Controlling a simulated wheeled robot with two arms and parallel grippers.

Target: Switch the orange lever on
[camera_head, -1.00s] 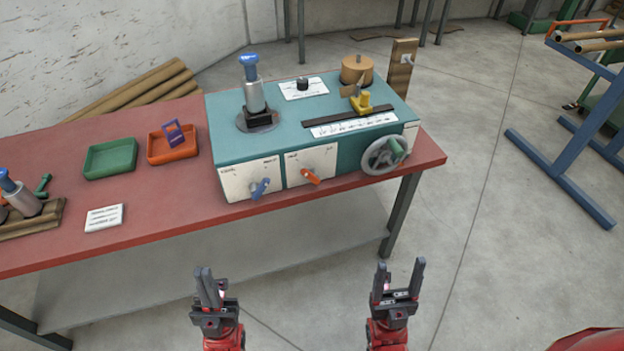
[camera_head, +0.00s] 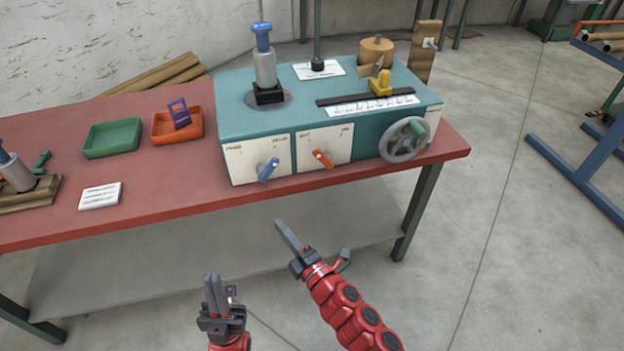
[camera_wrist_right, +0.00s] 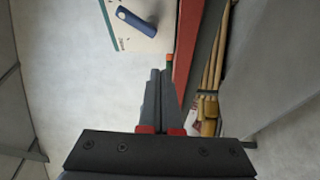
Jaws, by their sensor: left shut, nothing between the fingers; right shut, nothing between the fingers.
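The orange lever (camera_head: 323,159) is on the right white front panel of the teal machine (camera_head: 228,118), with its handle slanting down to the right. The blue lever (camera_head: 268,170) is on the left panel; a blue lever also shows at the top of the right wrist view (camera_wrist_right: 137,22). My right gripper (camera_head: 283,228) is shut and empty, below and in front of the panels, apart from both levers. Its shut fingers also show in the right wrist view (camera_wrist_right: 160,78). My left gripper (camera_head: 212,280) is shut and empty, lower left, in front of the table.
The red table (camera_head: 150,205) carries the machine, with a grey handwheel (camera_head: 388,152) to the right of the orange lever. A green tray (camera_head: 112,151) and an orange tray (camera_head: 160,139) stand at left. The floor before the table is free.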

